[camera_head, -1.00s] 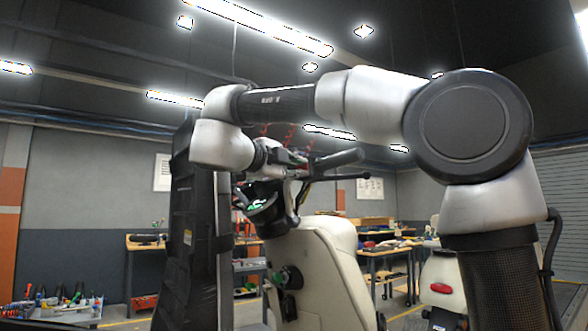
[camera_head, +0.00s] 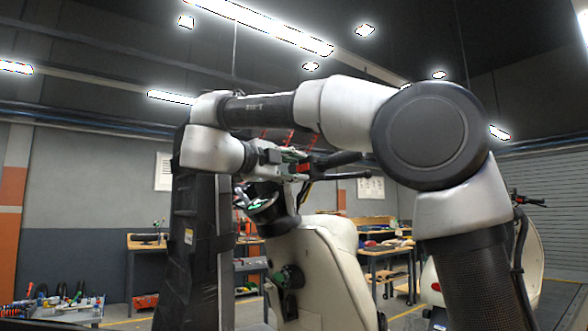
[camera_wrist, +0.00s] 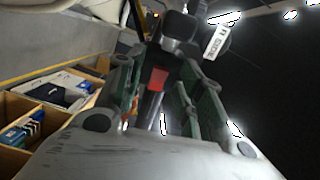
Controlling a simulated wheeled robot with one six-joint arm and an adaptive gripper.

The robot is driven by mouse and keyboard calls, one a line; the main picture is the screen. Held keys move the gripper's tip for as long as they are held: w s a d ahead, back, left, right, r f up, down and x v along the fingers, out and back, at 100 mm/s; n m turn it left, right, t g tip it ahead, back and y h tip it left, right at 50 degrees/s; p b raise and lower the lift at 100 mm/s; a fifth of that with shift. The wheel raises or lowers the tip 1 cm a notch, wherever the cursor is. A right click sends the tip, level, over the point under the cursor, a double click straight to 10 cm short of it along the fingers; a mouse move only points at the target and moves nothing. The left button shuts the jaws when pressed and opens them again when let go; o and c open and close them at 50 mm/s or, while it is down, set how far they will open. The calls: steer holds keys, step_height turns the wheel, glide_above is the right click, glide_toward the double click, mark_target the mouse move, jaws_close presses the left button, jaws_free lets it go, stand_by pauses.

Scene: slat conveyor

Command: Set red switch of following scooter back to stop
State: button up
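A cream scooter (camera_head: 322,262) stands ahead of me, its dark handlebar (camera_head: 345,159) reaching right behind my arm. A small red switch (camera_head: 303,168) shows by the bar. In the wrist view the red switch (camera_wrist: 158,78) lies on a dark housing, seen between the fingers of my gripper (camera_wrist: 166,88). My gripper (camera_head: 285,160) is open, with a green-sided finger on each side of the view and a clear gap between them. I cannot tell whether either finger touches the switch or the bar.
A tall black post (camera_head: 192,235) stands left of the scooter, close to my wrist. A second cream scooter (camera_head: 527,245) is partly hidden behind my arm at right. Workbenches (camera_head: 380,246) stand behind. The wrist view shows a wooden organizer (camera_wrist: 40,113) at lower left.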

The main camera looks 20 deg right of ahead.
steer(key=v, duration=1.1)
steer(key=shift+a, duration=0.3)
steer(key=shift+s, duration=0.15)
